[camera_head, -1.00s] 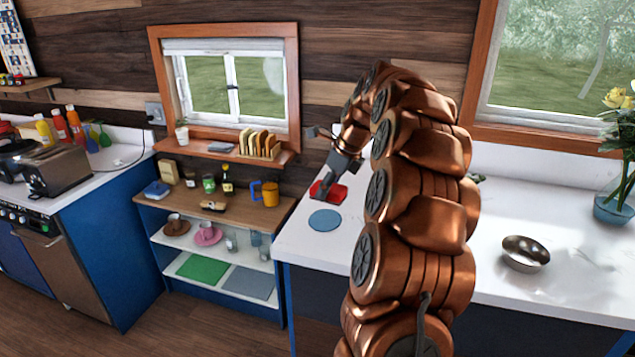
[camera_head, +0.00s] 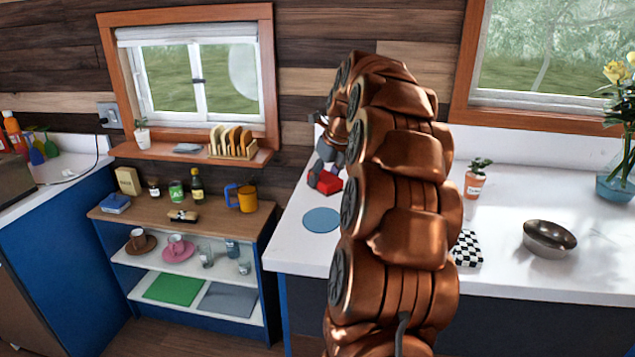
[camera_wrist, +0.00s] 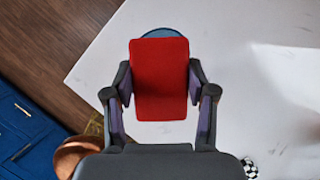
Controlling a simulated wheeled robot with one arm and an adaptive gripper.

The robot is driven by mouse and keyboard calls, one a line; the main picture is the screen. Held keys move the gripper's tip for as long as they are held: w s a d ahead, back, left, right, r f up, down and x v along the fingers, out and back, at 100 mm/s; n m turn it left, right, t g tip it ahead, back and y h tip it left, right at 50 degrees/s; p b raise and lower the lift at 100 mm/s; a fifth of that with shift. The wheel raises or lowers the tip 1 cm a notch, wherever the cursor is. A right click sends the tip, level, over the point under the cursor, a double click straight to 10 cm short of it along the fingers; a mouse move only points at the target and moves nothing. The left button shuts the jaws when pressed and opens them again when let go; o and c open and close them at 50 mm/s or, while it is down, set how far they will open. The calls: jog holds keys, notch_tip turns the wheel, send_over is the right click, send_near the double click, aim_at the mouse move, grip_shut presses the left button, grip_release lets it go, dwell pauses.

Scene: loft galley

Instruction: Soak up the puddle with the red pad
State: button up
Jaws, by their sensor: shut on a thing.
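The red pad (camera_head: 329,183) is between the fingers of my gripper (camera_head: 321,174) above the far left part of the white counter. In the wrist view my gripper (camera_wrist: 161,92) is shut on the sides of the red pad (camera_wrist: 160,80). I cannot tell how far the pad is off the counter. A flat round blue patch (camera_head: 321,220) lies on the counter nearer its left front edge. It shows partly behind the pad in the wrist view (camera_wrist: 160,33). I cannot tell whether this patch is the puddle or a mat; no other puddle is clear.
A checkered block (camera_head: 466,248), a potted plant (camera_head: 475,180), a metal bowl (camera_head: 549,238) and a blue vase (camera_head: 615,185) stand right of my arm on the counter (camera_head: 500,278). A shelf unit (camera_head: 240,221) with cups and jars stands to the left.

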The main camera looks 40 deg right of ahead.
jog(key=shift+w+a+f+b, duration=0.15)
jog(key=shift+f+b, duration=0.15)
jog(key=shift+f, duration=0.35)
jog(key=shift+w+a+f+b, duration=0.1)
jog(key=shift+f+b, duration=0.15)
jog(key=shift+f, duration=0.35)
jog(key=shift+f+b, duration=0.5)
jog(key=shift+f, duration=0.7)
jog(key=shift+s, duration=0.1)
